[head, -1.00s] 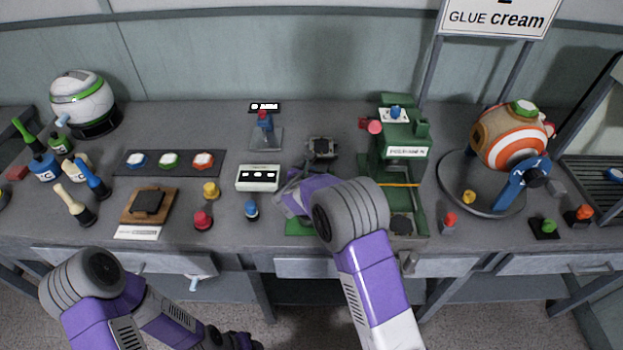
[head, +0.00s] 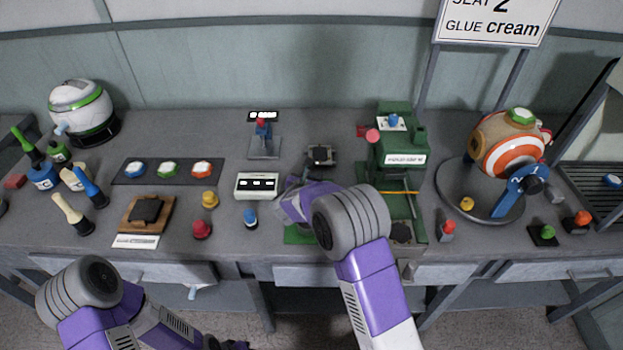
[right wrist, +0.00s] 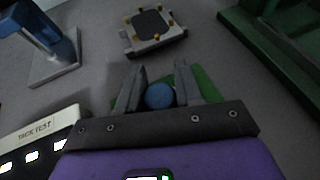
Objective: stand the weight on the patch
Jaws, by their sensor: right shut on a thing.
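My right gripper (head: 286,204) is over the bench, beside the green press, with its forearm covering part of the scene. In the right wrist view its two fingers (right wrist: 160,82) are shut on a round blue-topped thing (right wrist: 160,96), which looks like the weight. Its lower part is hidden. The green patch (head: 298,238) lies under this gripper and is partly covered. It also shows around the fingers in the right wrist view (right wrist: 207,84). I cannot tell whether the weight touches the patch. My left gripper (head: 238,345) is low at the bottom edge, its fingers unclear.
A white tester box (head: 257,186) and a blue-topped piece (head: 251,219) stand left of the right gripper. The green press (head: 398,165) stands close on its right. A small grey device (head: 320,156) lies behind. Red (head: 202,229) and yellow (head: 210,199) pieces stand farther left.

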